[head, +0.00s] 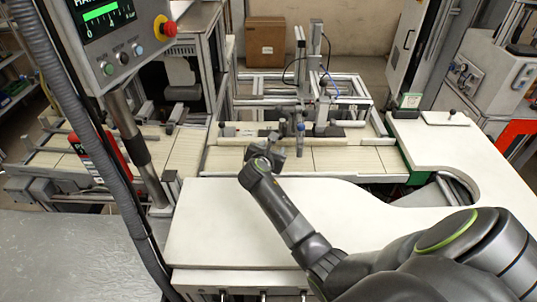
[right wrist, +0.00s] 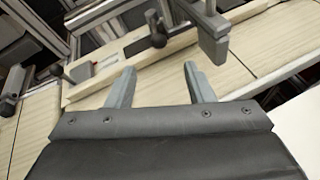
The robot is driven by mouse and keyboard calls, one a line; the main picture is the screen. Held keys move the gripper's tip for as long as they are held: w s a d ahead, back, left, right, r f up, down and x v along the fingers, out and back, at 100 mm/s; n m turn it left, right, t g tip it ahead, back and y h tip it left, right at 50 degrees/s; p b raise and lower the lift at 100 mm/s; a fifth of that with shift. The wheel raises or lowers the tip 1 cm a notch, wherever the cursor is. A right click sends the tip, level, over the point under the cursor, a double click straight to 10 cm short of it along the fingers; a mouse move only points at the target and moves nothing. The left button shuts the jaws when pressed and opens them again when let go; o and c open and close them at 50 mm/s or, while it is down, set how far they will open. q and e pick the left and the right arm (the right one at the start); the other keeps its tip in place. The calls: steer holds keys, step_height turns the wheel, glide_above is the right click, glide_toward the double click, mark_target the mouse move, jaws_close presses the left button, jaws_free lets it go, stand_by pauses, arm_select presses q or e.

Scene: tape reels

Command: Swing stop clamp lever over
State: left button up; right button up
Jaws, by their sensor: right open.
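My right gripper (head: 277,143) reaches over the front edge of the slatted conveyor. In the right wrist view its two grey fingers (right wrist: 160,78) stand apart with nothing between them. Just beyond the fingertips, a dark lever with a round knob (right wrist: 157,38) stands over a pale wooden bar (right wrist: 108,72); it looks apart from the fingers. A second dark knobbed lever (right wrist: 56,71) sits at the bar's left end. I cannot tell for sure which one is the stop clamp lever. A grey upright block (right wrist: 213,38) hangs close beyond the right finger. My left gripper is not in view.
A white worktop (head: 225,225) lies in front, mostly clear. A control panel (head: 115,40) with a red stop button (head: 168,28) stands at the upper left. A cardboard box (head: 265,42) is behind.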

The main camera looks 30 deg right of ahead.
steer(key=v, duration=0.4)
steer(key=shift+s+a+r, duration=0.1)
steer(key=shift+s+r, duration=0.05)
steer(key=shift+s, duration=0.05)
